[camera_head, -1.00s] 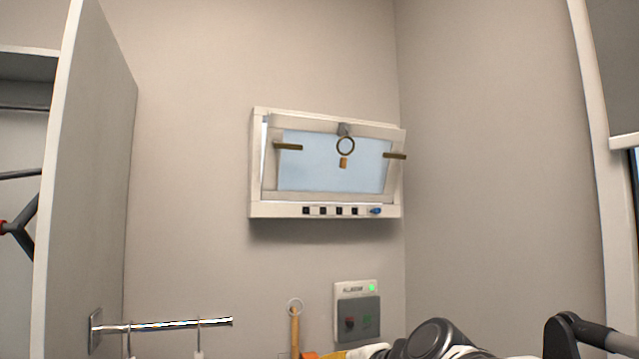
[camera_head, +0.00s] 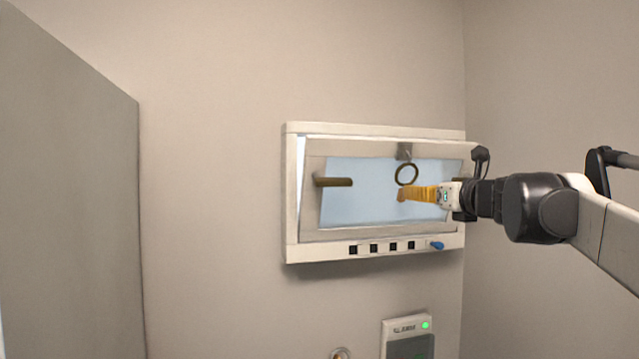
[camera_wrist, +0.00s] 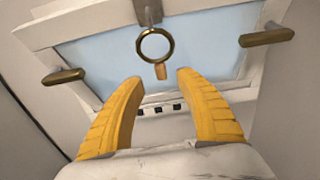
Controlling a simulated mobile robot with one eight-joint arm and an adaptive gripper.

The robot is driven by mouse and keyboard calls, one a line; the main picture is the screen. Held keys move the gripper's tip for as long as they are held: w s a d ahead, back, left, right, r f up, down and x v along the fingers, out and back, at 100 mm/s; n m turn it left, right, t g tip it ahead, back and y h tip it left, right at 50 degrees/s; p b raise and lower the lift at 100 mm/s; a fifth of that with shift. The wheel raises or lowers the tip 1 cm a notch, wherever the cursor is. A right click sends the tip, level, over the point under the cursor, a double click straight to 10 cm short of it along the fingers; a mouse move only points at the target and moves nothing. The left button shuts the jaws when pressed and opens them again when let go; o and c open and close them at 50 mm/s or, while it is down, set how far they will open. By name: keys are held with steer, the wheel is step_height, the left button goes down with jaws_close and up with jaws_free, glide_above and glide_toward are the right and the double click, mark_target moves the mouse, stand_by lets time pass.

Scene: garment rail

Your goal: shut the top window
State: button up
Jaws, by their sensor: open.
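The top window (camera_head: 308,215) is a pale-framed sash with a bluish pane, set high on the wall. Its upper edge tilts out of the white outer frame (camera_head: 376,130), so it stands open. A brass ring (camera_head: 406,174) hangs from a catch at the sash's top middle; a small wooden tag (camera_wrist: 161,72) hangs under it in the wrist view. Brown handles stick out at the left (camera_head: 334,182) and right (camera_wrist: 266,38). My gripper (camera_wrist: 158,80) has its yellow fingers spread, just below the ring and beside the tag, with nothing visibly held.
A row of dark square buttons and a blue knob (camera_head: 437,245) line the lower frame. A wall panel with a green light (camera_head: 408,327) is below. A grey cabinet side (camera_head: 70,190) stands at left. A wall corner is close on the right.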

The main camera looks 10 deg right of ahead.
mark_target(402, 191)
steer(key=w+p, duration=0.2)
steer(key=w, duration=0.7)
steer(key=shift+a+f, duration=0.1)
steer(key=shift+a, duration=0.05)
steer(key=shift+c, duration=0.2)
steer(key=shift+s, duration=0.1)
jaws_close()
